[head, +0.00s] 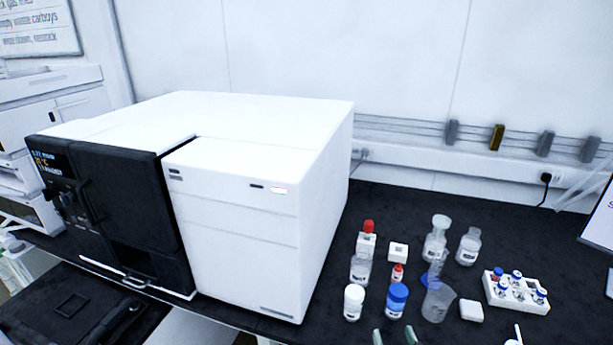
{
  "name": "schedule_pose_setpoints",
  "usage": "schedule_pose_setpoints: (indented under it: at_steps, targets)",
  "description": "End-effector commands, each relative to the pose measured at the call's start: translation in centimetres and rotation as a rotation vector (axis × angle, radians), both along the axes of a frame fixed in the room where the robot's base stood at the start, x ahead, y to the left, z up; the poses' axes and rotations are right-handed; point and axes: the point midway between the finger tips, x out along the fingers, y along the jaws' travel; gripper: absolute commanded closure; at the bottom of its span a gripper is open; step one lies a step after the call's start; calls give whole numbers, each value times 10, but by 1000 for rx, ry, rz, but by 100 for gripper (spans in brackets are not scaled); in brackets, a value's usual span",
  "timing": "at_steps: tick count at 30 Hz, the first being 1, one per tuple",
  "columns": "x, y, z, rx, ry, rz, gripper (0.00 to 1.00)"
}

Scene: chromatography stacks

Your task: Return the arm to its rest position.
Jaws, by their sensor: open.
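Two grey-green fingertips of my gripper (394,337) show at the bottom edge of the head view, right of centre. They stand apart with nothing seen between them, so my gripper is open. The rest of my gripper and the arm are out of view below. The fingertips appear just in front of a blue-capped bottle (397,300) and a white-capped bottle (353,303); I cannot tell their height above the bench.
A large white and black chromatography stack (245,220) fills the left and middle. Several small bottles, a beaker (438,302) and a white vial rack (517,299) crowd the black bench (560,240) at right. Bare bench lies behind them, before the wall.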

Motion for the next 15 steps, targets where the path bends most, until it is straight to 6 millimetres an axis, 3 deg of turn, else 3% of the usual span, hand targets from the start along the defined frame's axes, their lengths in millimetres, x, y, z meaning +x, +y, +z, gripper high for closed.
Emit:
schedule_pose_setpoints:
  at_steps: [8,15]
  targets:
    - [-29,1,-16,5,26,-18,34]
    - [-71,1,-35,10,57,-42,34]
